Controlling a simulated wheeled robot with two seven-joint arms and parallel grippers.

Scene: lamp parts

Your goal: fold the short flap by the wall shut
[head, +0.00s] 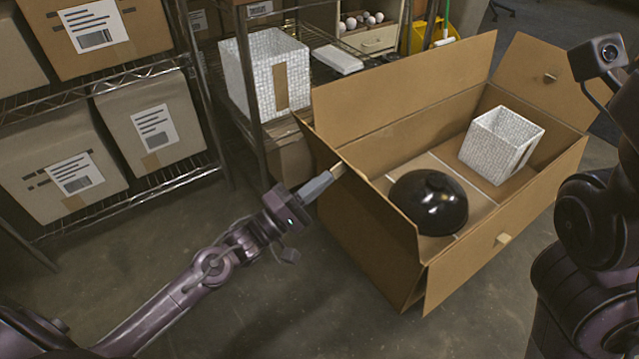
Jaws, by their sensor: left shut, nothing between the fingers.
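A large open cardboard box (405,285) stands on the floor at centre right. Its left short flap (372,215) is raised, not folded over the opening. Its right short flap (543,82) also stands up, leaning outward. I cannot tell which of the two is by the wall, as no wall shows. The far long flap (395,95) stands up and the near long flap (480,255) hangs outward. My left gripper (330,178) is shut and empty, its tips at the left short flap's upper edge; contact is unclear. My right gripper's fingers are not visible; only that arm shows.
Inside the box are a black dome shade (428,200) and a white patterned shade (500,140). A wire shelf (150,70) with cartons fills the left. Another white shade (265,75) stands on a rack behind the box. The floor (290,300) in front is clear.

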